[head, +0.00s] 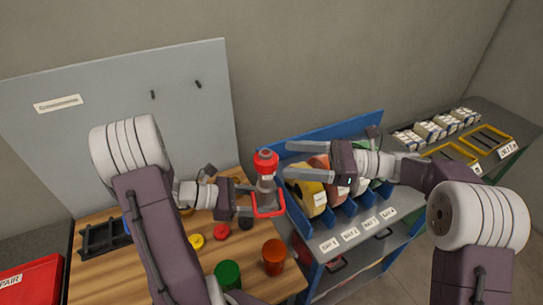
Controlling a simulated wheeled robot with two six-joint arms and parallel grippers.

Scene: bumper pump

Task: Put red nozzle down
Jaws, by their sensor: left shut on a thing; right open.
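The red nozzle (265,160) is at the top of a grey pump body (266,186), upright as far as I can see. A red frame-like part (269,210) is around the foot of the body. My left gripper (252,202) is shut on the pump body from the left, low down, above the right edge of the wooden table. My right gripper (287,161) is open, its two fingers pointing left. Their tips are just right of the red nozzle; whether they touch it I cannot tell.
On the wooden table (205,262) stand a green cup (228,275), an orange cup (274,257), small yellow (196,241) and red (221,232) discs and a black rack (104,238). A blue bin rack (349,208) is at right. A red box (30,283) is at lower left.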

